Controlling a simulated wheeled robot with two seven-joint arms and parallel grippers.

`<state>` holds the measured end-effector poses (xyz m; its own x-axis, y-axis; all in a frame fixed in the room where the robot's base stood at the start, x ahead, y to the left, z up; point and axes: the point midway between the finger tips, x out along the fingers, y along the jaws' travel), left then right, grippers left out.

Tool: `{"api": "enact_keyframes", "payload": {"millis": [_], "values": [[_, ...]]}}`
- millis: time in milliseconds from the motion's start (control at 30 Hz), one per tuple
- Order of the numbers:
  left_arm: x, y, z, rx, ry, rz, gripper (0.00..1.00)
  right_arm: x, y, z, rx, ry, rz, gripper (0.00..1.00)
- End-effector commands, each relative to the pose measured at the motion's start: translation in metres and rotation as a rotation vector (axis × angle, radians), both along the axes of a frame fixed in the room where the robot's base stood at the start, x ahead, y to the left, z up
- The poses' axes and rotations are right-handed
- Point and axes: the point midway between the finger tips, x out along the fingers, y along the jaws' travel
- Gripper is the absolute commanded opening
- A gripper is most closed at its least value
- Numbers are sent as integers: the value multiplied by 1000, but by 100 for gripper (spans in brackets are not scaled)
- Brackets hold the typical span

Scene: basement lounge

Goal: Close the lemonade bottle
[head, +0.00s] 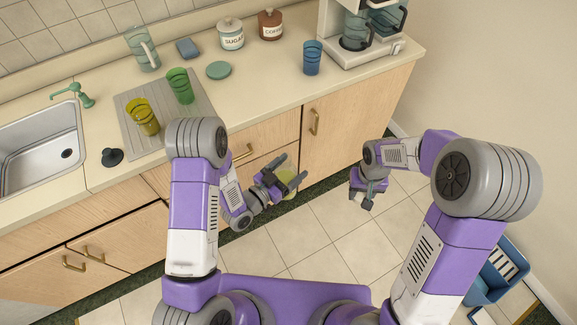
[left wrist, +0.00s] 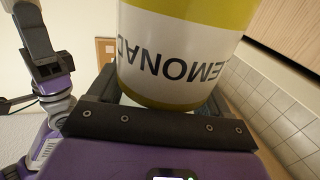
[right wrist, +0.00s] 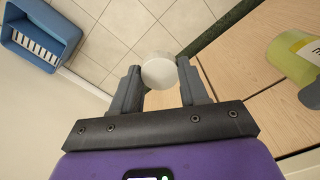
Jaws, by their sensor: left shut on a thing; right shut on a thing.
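The lemonade bottle (left wrist: 185,50) is yellow-green with a white label, which reads upside down in the left wrist view. My left gripper (head: 281,181) is shut on the bottle, holding it in the air in front of the counter; the bottle also shows partly in the head view (head: 291,184). At the right edge of the right wrist view the bottle (right wrist: 293,62) lies apart from my right gripper. My right gripper (right wrist: 159,85) is shut on a round white cap (right wrist: 159,70) held at its fingertips. The cap is hard to make out in the head view.
The counter (head: 255,88) holds a yellow glass (head: 142,117), green glass (head: 180,86), blue glass (head: 312,58), pitcher (head: 142,48), two canisters and a coffee maker (head: 362,35). A sink (head: 40,150) is at left. A blue crate (head: 500,262) stands on the floor at right.

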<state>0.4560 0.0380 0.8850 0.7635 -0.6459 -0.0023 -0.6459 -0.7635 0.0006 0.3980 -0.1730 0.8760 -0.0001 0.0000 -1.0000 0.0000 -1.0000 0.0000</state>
Motion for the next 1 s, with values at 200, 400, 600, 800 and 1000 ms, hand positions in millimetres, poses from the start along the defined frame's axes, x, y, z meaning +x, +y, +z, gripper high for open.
{"api": "enact_keyframes", "payload": {"millis": [200,400,600,800,1000], "values": [[0,0,1,-2,-2,1,16,14,17,12,-3,-5,54,16],[0,0,1,-2,-2,1,16,43,69,50,-10,-12,199,16],[0,0,1,-3,-3,1,16,58,131,99,-12,-14,356,16],[0,0,1,-3,-3,1,16,57,185,145,-6,-11,491,16],[0,0,1,-3,-3,1,16,49,216,174,0,-5,571,16]]}}
